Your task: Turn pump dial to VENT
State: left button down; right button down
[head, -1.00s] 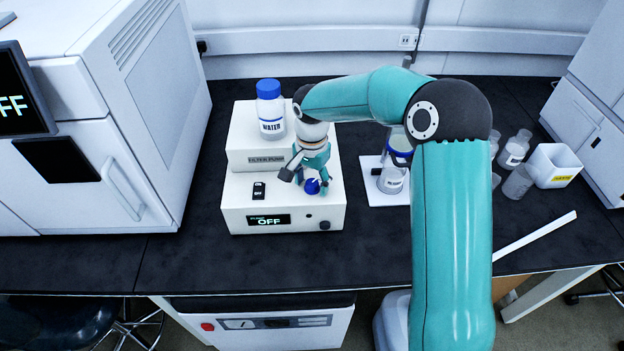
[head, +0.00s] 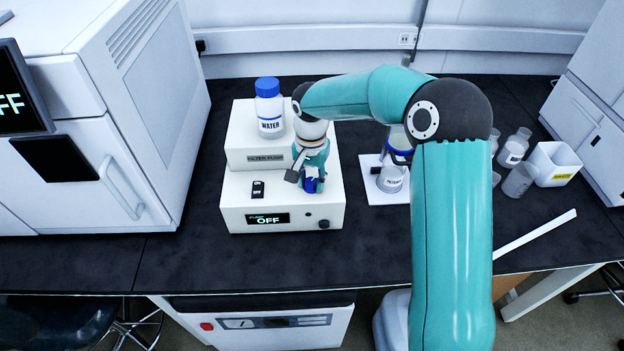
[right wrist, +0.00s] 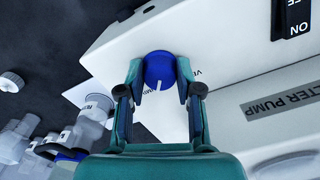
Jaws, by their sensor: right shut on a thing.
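The filter pump (head: 238,206) is a white stepped box on the dark bench, with a display reading OFF. Its blue dial (right wrist: 159,70) has a white pointer line and sits between the fingers of my right gripper (right wrist: 158,84) in the right wrist view. The right gripper is shut on the dial, one finger on each side. In the head view the dial (head: 310,185) shows only partly below the gripper (head: 310,178). In the wrist view, the lettering beside the dial is partly hidden by a finger. My left gripper is not in view.
A blue-capped WATER bottle (head: 269,108) stands on the pump's upper step, close to my right arm. A black ON/OFF switch (head: 258,190) is left of the dial. Glassware (head: 391,178) on a white plate and a white bin (head: 554,165) stand to the right.

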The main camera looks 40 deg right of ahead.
aim_at(312, 181)
jog(key=n, duration=0.3)
jog(key=shift+n, duration=0.3)
jog(key=n, duration=0.4)
jog(key=shift+n+b, duration=0.3)
jog(key=shift+b, duration=0.05)
jog(key=n, duration=0.4)
jog(key=shift+d, duration=0.1)
jog(key=shift+n, duration=1.9)
jog(key=c, duration=0.8)
grip_release()
jog(key=shift+o, duration=0.2)
jog(key=shift+r, duration=0.15)
notch_tip(312, 181, up, 12)
